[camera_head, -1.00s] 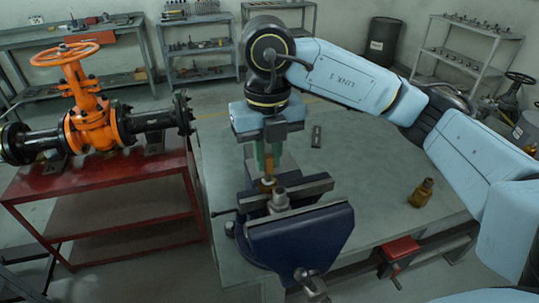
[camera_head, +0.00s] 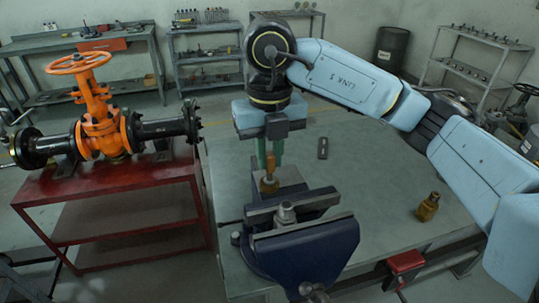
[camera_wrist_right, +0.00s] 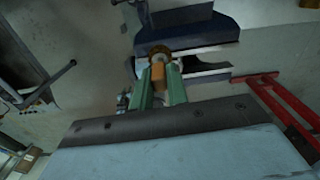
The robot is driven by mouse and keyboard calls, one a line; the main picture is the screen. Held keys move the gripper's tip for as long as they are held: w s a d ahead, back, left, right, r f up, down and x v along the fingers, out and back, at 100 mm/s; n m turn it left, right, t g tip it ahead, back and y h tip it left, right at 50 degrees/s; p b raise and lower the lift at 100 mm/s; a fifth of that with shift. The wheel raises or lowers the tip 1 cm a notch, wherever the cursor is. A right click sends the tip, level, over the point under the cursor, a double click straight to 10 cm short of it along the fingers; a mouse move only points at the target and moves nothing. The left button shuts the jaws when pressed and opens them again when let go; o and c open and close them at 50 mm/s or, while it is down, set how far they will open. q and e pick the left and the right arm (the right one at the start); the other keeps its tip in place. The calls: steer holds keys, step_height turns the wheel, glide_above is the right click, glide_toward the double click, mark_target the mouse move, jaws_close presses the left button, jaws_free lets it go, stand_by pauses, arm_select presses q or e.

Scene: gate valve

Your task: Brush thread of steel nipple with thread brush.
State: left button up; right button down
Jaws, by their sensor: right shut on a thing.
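The steel nipple (camera_head: 286,213) is a short grey upright piece between the jaws of the dark blue vise (camera_head: 305,252) on the workbench. My right gripper (camera_head: 270,157) has green fingers and points down behind the vise in the head view. It is shut on the thread brush (camera_head: 269,183), which has an orange-brown handle and a wider brownish head at its lower end. The brush is apart from the nipple, behind it and to its left. In the right wrist view the brush handle (camera_wrist_right: 158,74) sits between the green fingers, with the round bristle head beyond. My left gripper is out of view.
An amber bottle (camera_head: 428,207) stands on the right of the grey workbench (camera_head: 370,180). An orange gate valve (camera_head: 98,125) stands on a red table (camera_head: 110,192) at left. The bench middle is clear.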

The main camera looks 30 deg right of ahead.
steer(key=shift+r+p, duration=1)
steer(key=shift+r, duration=0.75)
steer(key=shift+f, duration=0.1)
